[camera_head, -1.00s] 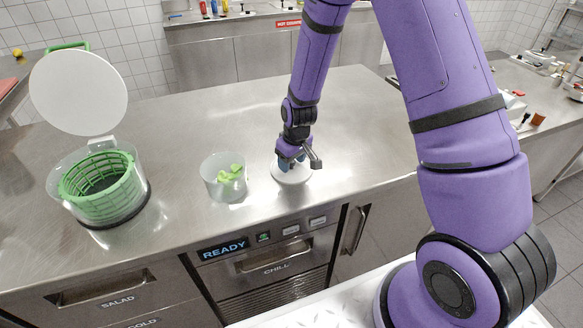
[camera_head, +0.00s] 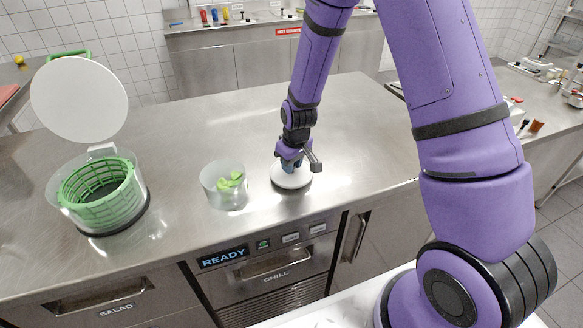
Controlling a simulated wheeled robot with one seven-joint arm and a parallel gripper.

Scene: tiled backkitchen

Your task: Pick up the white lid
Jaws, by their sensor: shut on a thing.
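The white lid (camera_head: 292,177) is a round, shallow disc at the front middle of the steel counter. My gripper (camera_head: 291,163) points down over its middle and is shut on it, on a part mostly hidden by the fingers. The lid looks level. A dark shadow shows along its lower edge, and I cannot tell whether it touches the counter or hangs just above it.
A clear container (camera_head: 224,186) with green pieces stands left of the lid. Farther left is a clear bowl with a green basket (camera_head: 98,192) and a raised round white cover (camera_head: 79,99). The counter (camera_head: 210,120) behind is clear.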

